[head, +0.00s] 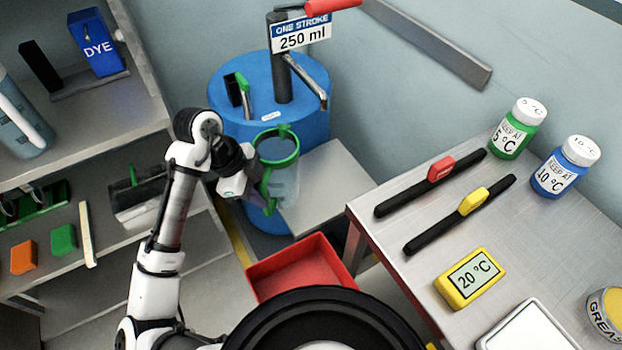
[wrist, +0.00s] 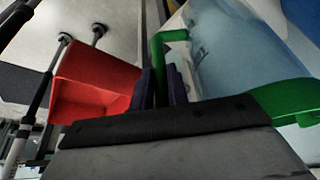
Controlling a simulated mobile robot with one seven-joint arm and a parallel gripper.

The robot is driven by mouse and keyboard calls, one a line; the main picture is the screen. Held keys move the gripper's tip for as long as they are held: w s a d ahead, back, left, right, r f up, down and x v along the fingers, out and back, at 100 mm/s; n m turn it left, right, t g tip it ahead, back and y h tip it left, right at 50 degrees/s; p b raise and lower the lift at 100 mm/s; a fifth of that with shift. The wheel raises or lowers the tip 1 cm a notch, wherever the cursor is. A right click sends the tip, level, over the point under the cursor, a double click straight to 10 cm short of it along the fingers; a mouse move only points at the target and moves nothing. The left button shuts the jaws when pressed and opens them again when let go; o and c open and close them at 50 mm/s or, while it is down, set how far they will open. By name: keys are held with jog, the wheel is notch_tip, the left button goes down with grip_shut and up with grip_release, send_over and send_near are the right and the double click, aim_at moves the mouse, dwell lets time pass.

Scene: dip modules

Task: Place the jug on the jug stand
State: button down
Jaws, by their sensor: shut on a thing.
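The jug (head: 283,184) is clear with a green rim and green handle, and it looks roughly upright in front of the blue drum. In the wrist view its clear body (wrist: 235,50) fills the upper right. My gripper (head: 258,192) is shut on the jug's green handle; the purple fingers (wrist: 161,88) close around it in the wrist view. A pale grey platform (head: 335,183) below and right of the jug looks like the jug stand. I cannot tell whether the jug's base touches it.
A blue drum (head: 220,95) with a pump and a "250 ml" sign (head: 300,34) stands behind the jug. A red bin (head: 300,270) is below. A metal table (head: 400,225) with bottles and tools is at right. Shelves (head: 120,110) stand at left.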

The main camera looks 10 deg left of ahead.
jog(key=w+d+f+p, duration=0.3)
jog(key=w+d, duration=0.4)
jog(key=d, duration=0.2)
jog(key=shift+d+f, duration=0.3)
jog(key=shift+f, duration=0.15)
jog(key=c, duration=1.4)
grip_release()
jog(key=shift+o, duration=0.2)
